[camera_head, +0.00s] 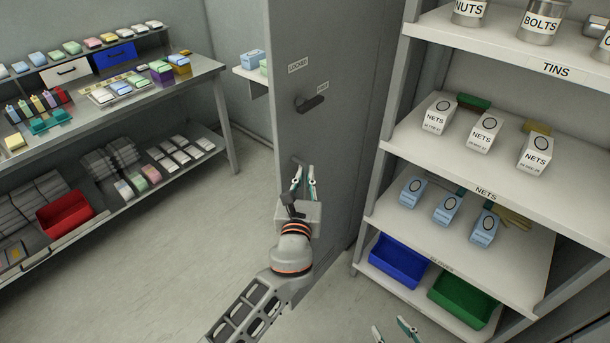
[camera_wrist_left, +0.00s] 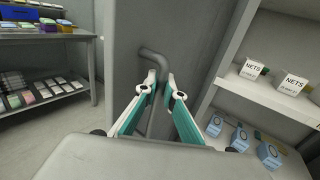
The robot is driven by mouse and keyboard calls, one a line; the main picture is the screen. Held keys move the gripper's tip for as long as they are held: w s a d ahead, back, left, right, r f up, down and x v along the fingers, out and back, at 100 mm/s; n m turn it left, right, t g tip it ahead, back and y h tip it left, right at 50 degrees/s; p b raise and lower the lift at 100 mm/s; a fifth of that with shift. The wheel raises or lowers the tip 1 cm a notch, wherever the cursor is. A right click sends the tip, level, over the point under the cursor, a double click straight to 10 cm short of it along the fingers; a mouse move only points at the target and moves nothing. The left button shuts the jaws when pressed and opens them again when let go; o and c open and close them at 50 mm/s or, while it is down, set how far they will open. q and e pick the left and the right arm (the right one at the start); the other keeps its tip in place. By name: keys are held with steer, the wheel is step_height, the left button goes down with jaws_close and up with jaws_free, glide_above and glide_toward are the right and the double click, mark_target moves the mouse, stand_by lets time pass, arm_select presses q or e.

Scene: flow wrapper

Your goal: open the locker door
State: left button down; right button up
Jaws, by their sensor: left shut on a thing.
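My left gripper (camera_head: 303,172) is lower on the panel, below that lever. In the left wrist view, my left gripper (camera_wrist_left: 160,80) is shut on a grey bent bar handle (camera_wrist_left: 153,54), whose upper bend stands above the fingertips. My right gripper (camera_head: 390,324) shows only its fingertips at the bottom edge, spread apart with nothing visible between them.
An open shelf unit (camera_head: 450,151) with tins, net boxes and blue and green bins stands close on the right. A workbench (camera_head: 190,82) with small boxes stands at left. A small shelf (camera_head: 254,80) with boxes shows beyond the door's left edge. The floor (camera_head: 190,225) between is clear.

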arm_select(q)
steer(key=c, duration=2.2)
jaws_free()
steer(key=shift+o, duration=0.2)
steer(key=s, duration=0.7)
steer(key=shift+s+a, duration=0.25)
steer(key=shift+a, duration=0.1)
